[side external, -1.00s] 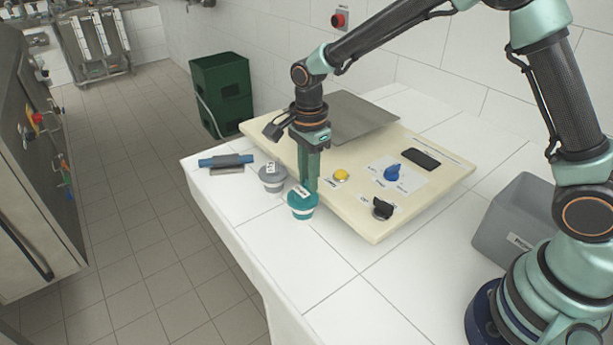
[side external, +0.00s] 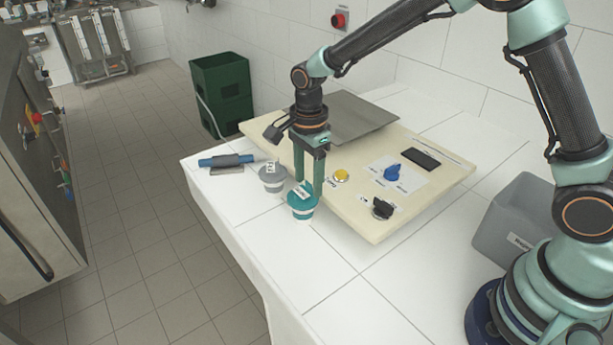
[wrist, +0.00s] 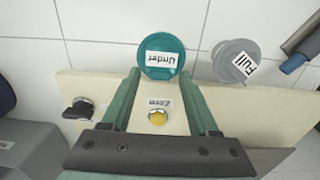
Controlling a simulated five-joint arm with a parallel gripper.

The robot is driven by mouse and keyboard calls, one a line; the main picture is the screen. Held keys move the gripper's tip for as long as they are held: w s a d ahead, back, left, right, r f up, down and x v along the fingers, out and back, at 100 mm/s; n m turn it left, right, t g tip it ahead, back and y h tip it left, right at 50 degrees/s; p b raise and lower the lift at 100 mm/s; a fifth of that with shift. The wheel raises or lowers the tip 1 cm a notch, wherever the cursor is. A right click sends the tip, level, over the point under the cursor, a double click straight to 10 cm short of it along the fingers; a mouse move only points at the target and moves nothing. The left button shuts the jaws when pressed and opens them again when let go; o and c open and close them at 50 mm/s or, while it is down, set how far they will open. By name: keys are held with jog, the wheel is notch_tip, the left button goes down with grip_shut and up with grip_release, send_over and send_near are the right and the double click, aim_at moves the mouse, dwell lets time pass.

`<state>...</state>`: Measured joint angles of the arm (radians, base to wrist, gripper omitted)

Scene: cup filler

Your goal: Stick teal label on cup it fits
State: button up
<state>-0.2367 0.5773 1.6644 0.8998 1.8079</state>
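The teal cup (side external: 302,208) stands on the white tiled counter, with a white label reading "Under" (wrist: 161,58) on its top. The grey cup (side external: 272,182) stands to its left and has a white label reading "Full" (wrist: 244,63) on top. In the wrist view the teal cup (wrist: 160,42) is just ahead of my fingertips and the grey cup (wrist: 230,50) is to the right. My gripper (side external: 309,187) points down at the teal cup's back edge. Whether a fingertip touches the cup is unclear.
The cream panel (side external: 360,220) behind the cups carries a yellow button (side external: 341,175), a blue knob (side external: 392,172), a black knob (side external: 382,208) and a steel plate (side external: 350,115). A blue-and-grey tool (side external: 226,161) lies at left. A grey bin (side external: 515,225) stands right. The front counter is clear.

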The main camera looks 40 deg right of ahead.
notch_tip(320, 180, up, 12)
dwell(0.6)
jog(key=shift+r, duration=0.15)
jog(key=s+d+r+n+t, duration=0.2)
jog(key=s+d+n, duration=0.3)
jog(key=s+n, duration=0.2)
jog(key=s+d+r+n+t, duration=0.2)
jog(key=s+d+n, duration=0.3)
jog(key=s+n, duration=0.3)
jog(key=shift+s+d+r+n+t, duration=0.25)
jog(key=shift+n+t, duration=0.55)
jog(key=shift+n, duration=0.7)
